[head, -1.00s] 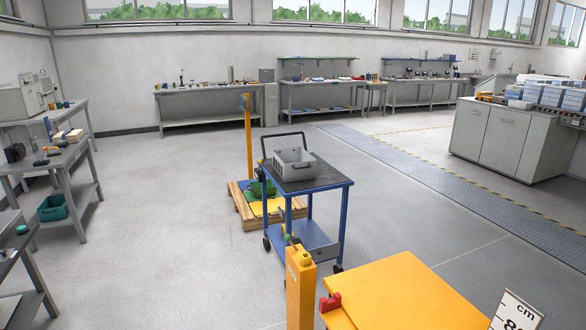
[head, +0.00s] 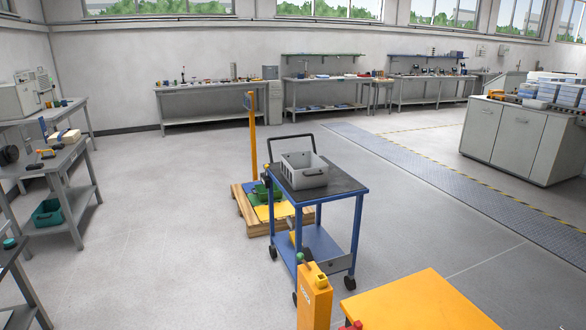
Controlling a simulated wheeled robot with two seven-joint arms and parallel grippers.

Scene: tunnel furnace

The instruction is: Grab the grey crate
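The grey crate (head: 304,174) is an open-topped box with a dark handle slot on its front side. It sits upright on the dark top of a blue trolley (head: 345,188), towards the trolley's far left part. The trolley has a black push handle at the back and a lower blue shelf. Neither of my grippers shows in the head view, and nothing is holding the crate.
A yellow post (head: 315,300) and a yellow-orange table top (head: 420,303) stand in front of the trolley. A wooden pallet (head: 259,227) with a yellow upright is behind it. Workbenches (head: 60,165) line the left. The floor right of the trolley is clear.

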